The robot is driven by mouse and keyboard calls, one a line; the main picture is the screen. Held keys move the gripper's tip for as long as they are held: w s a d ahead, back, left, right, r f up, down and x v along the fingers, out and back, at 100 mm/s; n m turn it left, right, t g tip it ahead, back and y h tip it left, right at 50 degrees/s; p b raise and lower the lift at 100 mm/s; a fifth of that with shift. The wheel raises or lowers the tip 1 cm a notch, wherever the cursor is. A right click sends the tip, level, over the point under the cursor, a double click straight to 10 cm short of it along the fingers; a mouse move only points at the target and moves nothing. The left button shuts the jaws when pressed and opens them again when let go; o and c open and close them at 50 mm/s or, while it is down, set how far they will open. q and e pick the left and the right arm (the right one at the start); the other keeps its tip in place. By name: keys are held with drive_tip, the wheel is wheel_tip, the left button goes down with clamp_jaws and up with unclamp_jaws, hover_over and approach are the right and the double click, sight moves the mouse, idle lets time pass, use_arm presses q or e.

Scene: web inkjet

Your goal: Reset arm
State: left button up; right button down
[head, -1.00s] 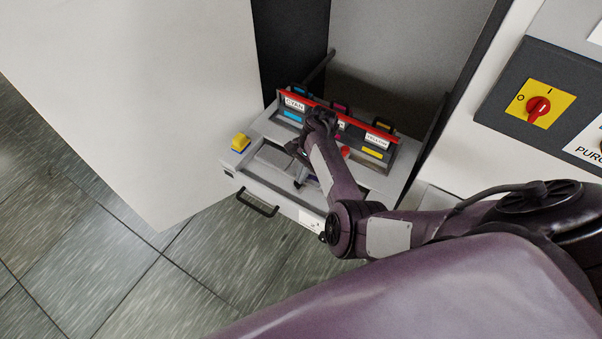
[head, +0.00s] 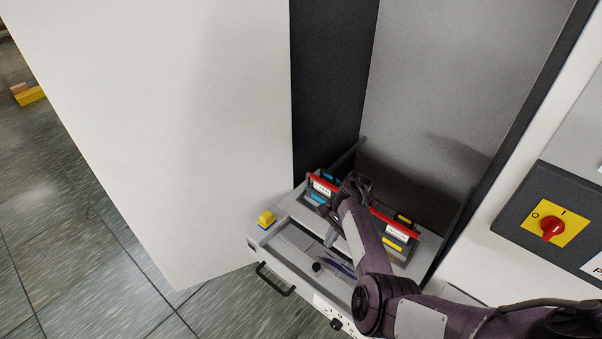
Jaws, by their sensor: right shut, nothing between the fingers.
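My right arm comes in from the lower right and reaches over an open grey drawer (head: 262,241) with a black handle. My right gripper (head: 334,222) is beyond the forearm, pointing down over the drawer. It is small and partly hidden by my own wrist; it is shut with nothing seen in it. A row of ink units with a red bar (head: 322,187) stands at the back of the drawer. The unit at the left has a blue label, and the unit at the right has a yellow label (head: 391,243). My forearm hides the middle of the row. My left gripper is out of view.
A large white door panel (head: 170,130) stands open at left. The cabinet's grey inner wall (head: 440,90) rises behind the drawer. A red rotary switch (head: 551,229) on a yellow plate is at right. A yellow block (head: 266,218) sits on the drawer's left corner. Tiled floor lies lower left.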

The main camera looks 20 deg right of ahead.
drive_tip(key=s+d+r+n+t+h, duration=0.2)
drive_tip(key=s+d+r+n+h, duration=0.15)
drive_tip(key=s+d+n, duration=0.35)
drive_tip(key=s+a+r+n+t, duration=0.3)
drive_tip(key=s+a+r+n, duration=0.7)
drive_tip(key=s+a+r, duration=0.4)
wheel_tip(320, 180, down, 38)
drive_tip(key=s+g+b, duration=0.2)
drive_tip(key=s+b, duration=0.1)
drive_tip(key=b, duration=0.5)
drive_tip(key=s+d+f+b, duration=0.1)
drive_tip(key=s+f+b, duration=0.2)
drive_tip(key=s+f, duration=0.7)
drive_tip(key=s+d+f+b, duration=0.2)
drive_tip(key=s+f, duration=0.8)
drive_tip(key=f, duration=0.5)
drive_tip(key=shift+d+f+g+h+b, duration=0.2)
drive_tip(key=shift+d+g+h+b, duration=0.15)
drive_tip(key=shift+b, duration=0.4)
